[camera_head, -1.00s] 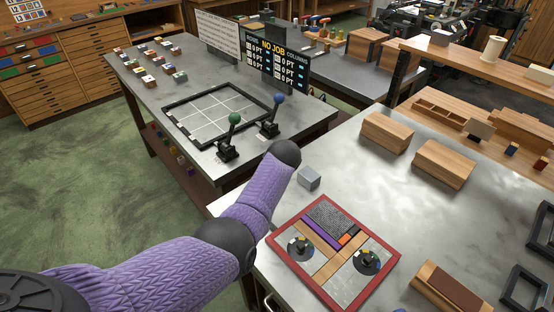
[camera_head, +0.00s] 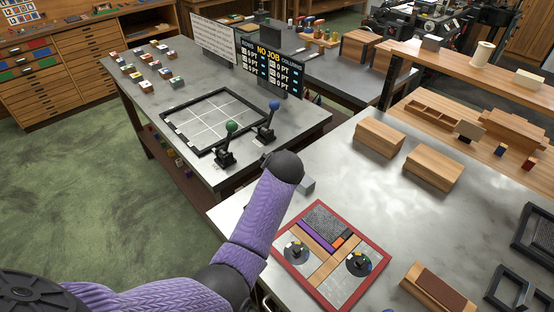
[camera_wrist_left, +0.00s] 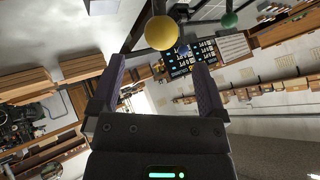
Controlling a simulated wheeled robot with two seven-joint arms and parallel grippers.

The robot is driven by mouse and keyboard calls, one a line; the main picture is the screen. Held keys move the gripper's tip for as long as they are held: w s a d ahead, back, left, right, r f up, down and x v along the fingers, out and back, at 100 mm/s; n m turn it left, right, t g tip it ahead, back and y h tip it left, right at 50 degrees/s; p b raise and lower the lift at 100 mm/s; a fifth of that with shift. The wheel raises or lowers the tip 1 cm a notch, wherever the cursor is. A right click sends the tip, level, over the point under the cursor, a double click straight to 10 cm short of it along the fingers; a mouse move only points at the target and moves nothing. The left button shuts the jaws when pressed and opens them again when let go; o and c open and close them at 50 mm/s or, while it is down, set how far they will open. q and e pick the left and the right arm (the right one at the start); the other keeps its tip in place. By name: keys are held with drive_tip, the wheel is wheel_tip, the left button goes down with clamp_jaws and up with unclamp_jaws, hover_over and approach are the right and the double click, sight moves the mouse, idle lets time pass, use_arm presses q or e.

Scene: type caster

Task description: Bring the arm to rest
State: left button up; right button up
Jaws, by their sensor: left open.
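My left arm in its purple sleeve comes in from the lower left of the head view. Its dark rounded joint (camera_head: 283,166) lies over the near table's edge, and the gripper beyond it is hidden there. In the left wrist view my left gripper (camera_wrist_left: 157,62) is open, its two purple fingers well apart with nothing held between them. A yellow ball knob (camera_wrist_left: 161,32) on a dark stem appears just beyond the fingertips; I cannot tell how far off it is. My right gripper is in neither view.
The far table holds a black-framed grid (camera_head: 215,118), a lever with a green knob (camera_head: 231,126), one with a blue knob (camera_head: 274,104) and a sign board (camera_head: 270,66). A red-framed board (camera_head: 288,283), a grey cube (camera_head: 308,184) and wooden blocks (camera_head: 380,136) are on the near table.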

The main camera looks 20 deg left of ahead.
use_arm(q)
drive_tip(key=shift+v, duration=0.9)
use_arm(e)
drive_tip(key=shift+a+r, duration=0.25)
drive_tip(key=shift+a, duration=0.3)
use_arm(q)
drive_tip(key=shift+f, duration=0.1)
